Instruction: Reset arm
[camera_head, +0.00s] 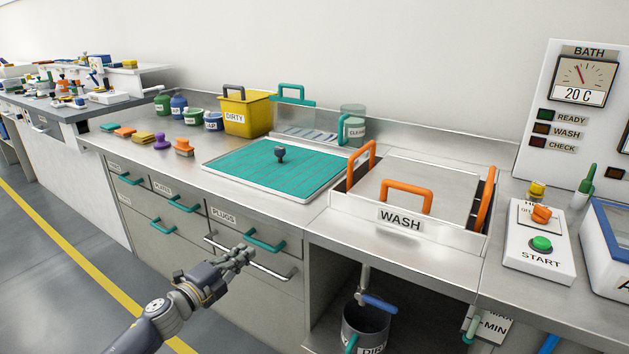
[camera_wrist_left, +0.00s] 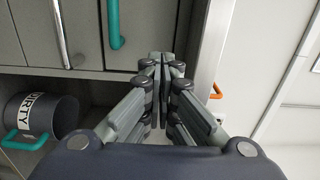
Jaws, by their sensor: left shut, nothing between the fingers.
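My left gripper (camera_head: 240,256) is in front of the cabinet below the steel counter, near the PLUGS drawer (camera_head: 250,232) with its teal handle. In the left wrist view the fingers of the left gripper (camera_wrist_left: 160,60) are shut with nothing between them. A steel bar handle (camera_head: 272,270) is just right of the fingertips in the head view; I cannot tell whether they touch it. My right gripper is not in view.
On the counter are a teal mat (camera_head: 240,170) with a dark knob (camera_head: 280,153), a WASH basin (camera_head: 455,236) with orange handles, a yellow DIRTY bin (camera_head: 262,113) and a START box (camera_head: 515,262). A dark bucket (camera_head: 365,328) stands in the open bay. Floor at left is clear.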

